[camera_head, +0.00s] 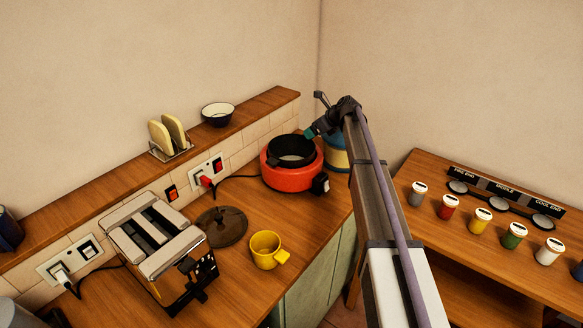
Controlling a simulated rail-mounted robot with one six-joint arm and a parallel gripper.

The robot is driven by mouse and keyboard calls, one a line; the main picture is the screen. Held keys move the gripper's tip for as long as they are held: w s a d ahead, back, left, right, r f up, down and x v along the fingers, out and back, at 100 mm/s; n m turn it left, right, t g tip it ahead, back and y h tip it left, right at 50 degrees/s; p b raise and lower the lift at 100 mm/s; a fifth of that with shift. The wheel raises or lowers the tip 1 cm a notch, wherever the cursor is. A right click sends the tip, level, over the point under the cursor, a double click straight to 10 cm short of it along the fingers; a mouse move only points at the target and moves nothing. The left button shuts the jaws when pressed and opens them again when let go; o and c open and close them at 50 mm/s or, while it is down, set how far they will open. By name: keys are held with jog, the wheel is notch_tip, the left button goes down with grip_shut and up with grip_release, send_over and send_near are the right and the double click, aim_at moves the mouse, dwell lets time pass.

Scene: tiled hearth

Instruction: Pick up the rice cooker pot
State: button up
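The rice cooker pot (290,163) is a dark round pot with a lighter bottom. It sits in the red rice cooker body (287,182) in the back corner of the wooden counter, its dark rim standing above the red body. The cooker is open on top. A dark brown round lid (222,226) with a knob lies on the counter to the left. My gripper (309,134) is at the pot's upper right edge, with a teal part at its tip. I cannot tell whether it touches the rim, and its fingers are too small to read.
A toaster (158,250) and a yellow mug (266,249) stand on the counter in front. A blue and yellow container (336,157) is close behind my gripper. A ledge (187,143) holds a bowl (217,114). A side table (500,280) with several jars is at right.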

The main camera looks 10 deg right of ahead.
jog(key=b+x, duration=0.4)
jog(key=x, duration=0.1)
jog(key=shift+w+f, duration=0.15)
jog(key=shift+f, duration=0.05)
jog(key=shift+r, duration=0.25)
jog(key=shift+c, duration=0.4)
grip_shut()
